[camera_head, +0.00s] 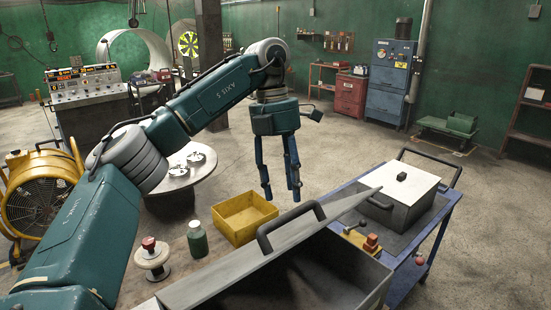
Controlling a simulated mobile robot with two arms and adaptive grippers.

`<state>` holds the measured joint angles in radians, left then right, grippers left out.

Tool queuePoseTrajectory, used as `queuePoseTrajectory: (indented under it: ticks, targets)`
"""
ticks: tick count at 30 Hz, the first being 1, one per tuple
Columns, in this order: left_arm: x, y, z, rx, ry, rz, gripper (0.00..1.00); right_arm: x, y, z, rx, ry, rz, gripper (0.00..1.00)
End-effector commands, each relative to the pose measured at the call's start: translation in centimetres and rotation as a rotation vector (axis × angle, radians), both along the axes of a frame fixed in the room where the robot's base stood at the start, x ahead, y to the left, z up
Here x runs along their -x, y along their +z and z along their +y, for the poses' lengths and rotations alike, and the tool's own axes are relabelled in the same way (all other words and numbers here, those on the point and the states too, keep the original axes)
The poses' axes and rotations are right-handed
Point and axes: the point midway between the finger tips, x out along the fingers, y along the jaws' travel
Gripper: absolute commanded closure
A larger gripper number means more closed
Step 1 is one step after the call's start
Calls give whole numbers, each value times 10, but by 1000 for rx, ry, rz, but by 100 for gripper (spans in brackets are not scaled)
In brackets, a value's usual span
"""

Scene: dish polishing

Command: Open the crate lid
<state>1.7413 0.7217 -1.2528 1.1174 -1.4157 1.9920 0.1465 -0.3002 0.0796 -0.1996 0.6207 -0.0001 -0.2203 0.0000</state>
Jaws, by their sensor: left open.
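A grey crate (370,281) is at the bottom of the view, cut off by the lower edge. Its grey lid (222,277) is tilted up along the far side, seen at a shallow angle, and the crate's dark inside shows. A dark handle (290,226) is on the lid. My left gripper (281,195) points down with its two fingers apart and empty. In the picture it is just above the handle and does not appear to touch it. The height gap cannot be judged. My right gripper is not in view.
A yellow bin (244,216), a green bottle (197,240) and a knobbed spool (152,259) stand on the table left of the crate. A blue cart (430,228) at right carries a box with a white lid (402,184). Open floor lies behind.

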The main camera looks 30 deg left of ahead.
Motion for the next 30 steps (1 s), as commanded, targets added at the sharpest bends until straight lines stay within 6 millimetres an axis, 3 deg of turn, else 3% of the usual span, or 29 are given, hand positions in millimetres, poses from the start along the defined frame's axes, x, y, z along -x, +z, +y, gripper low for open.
queuePoseTrajectory:
  ticks: [21,30]
  targets:
    - [-9,44,24,0,1,1,55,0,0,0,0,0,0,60]
    - [-10,51,28,1,0,0,55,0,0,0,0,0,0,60]
